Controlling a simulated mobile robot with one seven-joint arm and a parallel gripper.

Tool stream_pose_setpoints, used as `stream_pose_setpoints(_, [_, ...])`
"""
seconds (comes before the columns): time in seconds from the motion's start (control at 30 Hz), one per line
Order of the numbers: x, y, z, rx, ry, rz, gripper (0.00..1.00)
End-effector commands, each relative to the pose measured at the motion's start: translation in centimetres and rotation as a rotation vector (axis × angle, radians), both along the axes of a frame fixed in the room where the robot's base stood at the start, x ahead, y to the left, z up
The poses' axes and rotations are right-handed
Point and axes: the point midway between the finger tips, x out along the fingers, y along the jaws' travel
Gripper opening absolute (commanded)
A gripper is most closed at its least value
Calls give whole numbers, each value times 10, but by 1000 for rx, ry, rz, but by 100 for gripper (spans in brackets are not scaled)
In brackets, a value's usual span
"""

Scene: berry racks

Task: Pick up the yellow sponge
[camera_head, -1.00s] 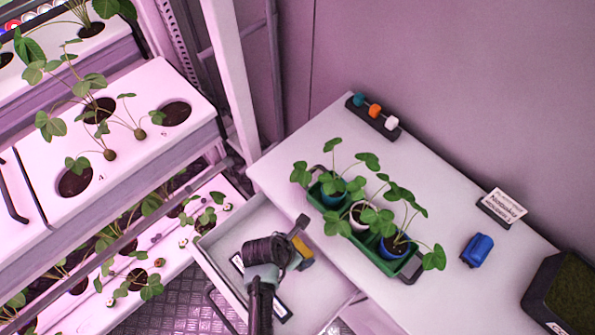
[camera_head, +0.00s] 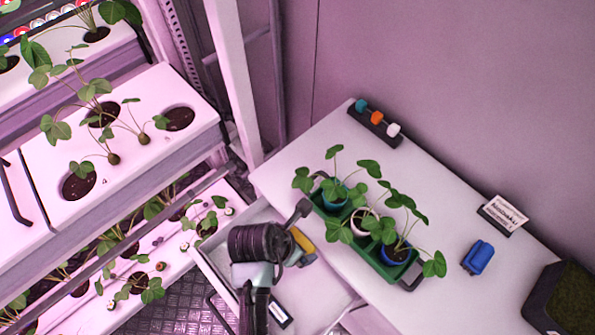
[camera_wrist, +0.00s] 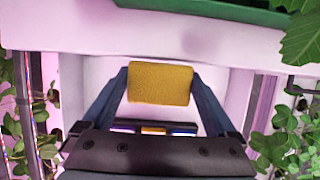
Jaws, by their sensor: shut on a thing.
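The yellow sponge (camera_wrist: 160,83) sits between the two fingers of my gripper (camera_wrist: 160,88) in the wrist view, with a finger against each side. In the head view a yellow edge of the sponge (camera_head: 302,240) shows beside my gripper (camera_head: 303,232), partly hidden by my wrist. My gripper is shut on the sponge above the open white drawer (camera_head: 215,262), close to the front edge of the table. Whether the sponge is clear of the drawer floor is hard to tell.
A green tray (camera_head: 374,262) with several potted plants stands on the white table (camera_head: 285,165) just right of my gripper. A blue object (camera_head: 478,257) and a sign (camera_head: 503,215) lie farther right. A planted rack (camera_head: 130,150) stands at left.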

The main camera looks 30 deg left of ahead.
Motion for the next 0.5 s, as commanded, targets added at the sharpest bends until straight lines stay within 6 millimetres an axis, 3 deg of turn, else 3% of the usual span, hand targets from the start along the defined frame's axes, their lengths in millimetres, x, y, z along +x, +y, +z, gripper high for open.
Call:
stream_pose_setpoints(0.17, [-32,11,1,0,2,5,32])
stream_pose_setpoints(0.5, [-125,45,0,0,2,6,32])
